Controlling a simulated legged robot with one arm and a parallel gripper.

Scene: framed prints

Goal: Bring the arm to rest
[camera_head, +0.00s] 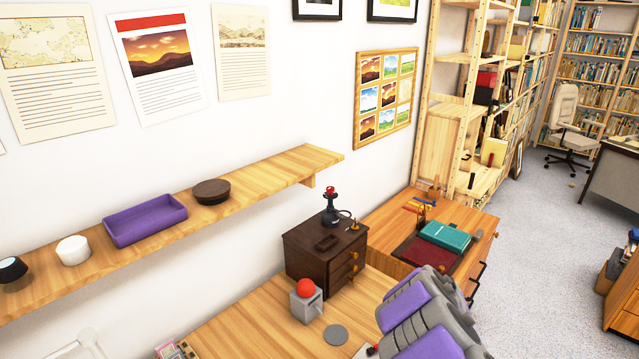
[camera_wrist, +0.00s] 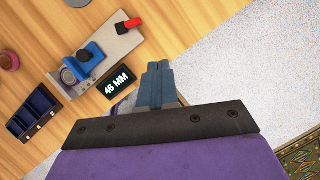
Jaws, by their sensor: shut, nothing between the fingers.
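My gripper (camera_wrist: 158,72) shows in the wrist view, with its two grey-blue fingers together and nothing between them. It points over the edge of a wooden desk (camera_wrist: 120,12), with pale floor to the right. A device with a dark display reading "46 MM" (camera_wrist: 117,87) lies just left of the fingers, apart from them as far as I can tell. In the head view my grey and purple arm is at the bottom right, beside the desk (camera_head: 240,325); the gripper's fingers are not visible there.
A dark drawer box (camera_head: 325,255), a grey block with a red ball (camera_head: 306,295) and a grey disc (camera_head: 335,335) stand on the desk. A wall shelf (camera_head: 255,182) holds a purple tray (camera_head: 145,220). Carpeted floor (camera_head: 550,225) is open at the right.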

